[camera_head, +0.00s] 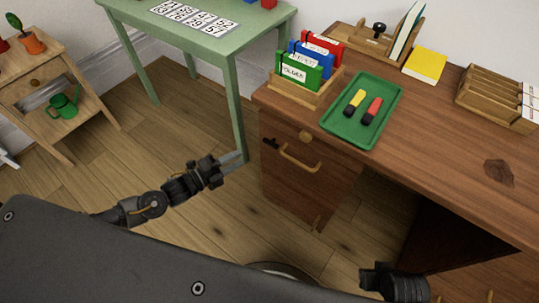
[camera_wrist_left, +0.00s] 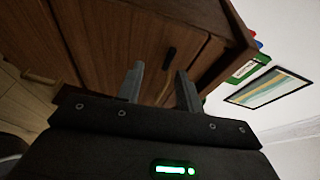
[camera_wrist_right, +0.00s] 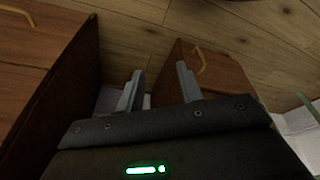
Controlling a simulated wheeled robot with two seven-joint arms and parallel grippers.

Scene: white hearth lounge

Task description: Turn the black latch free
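The black latch (camera_head: 270,143) is a small dark bar at the upper left of the wooden desk's drawer front (camera_head: 300,185), left of a brass handle (camera_head: 298,162). In the left wrist view the latch (camera_wrist_left: 169,57) shows as a short dark bar beyond the fingertips. My left gripper (camera_head: 240,158) is left of the latch, apart from it, with its fingers pointing toward the desk. It is open and empty (camera_wrist_left: 159,80). My right gripper (camera_wrist_right: 158,78) is open and empty; in the head view its dark body is at the bottom right, fingers hidden.
A round wooden knob (camera_head: 305,136) sits above the handle. On the desk are a green tray (camera_head: 335,135) with two markers and a rack of folders (camera_head: 300,70). A green table (camera_head: 245,28) stands behind my left gripper. Open floor (camera_head: 150,130) lies to the left.

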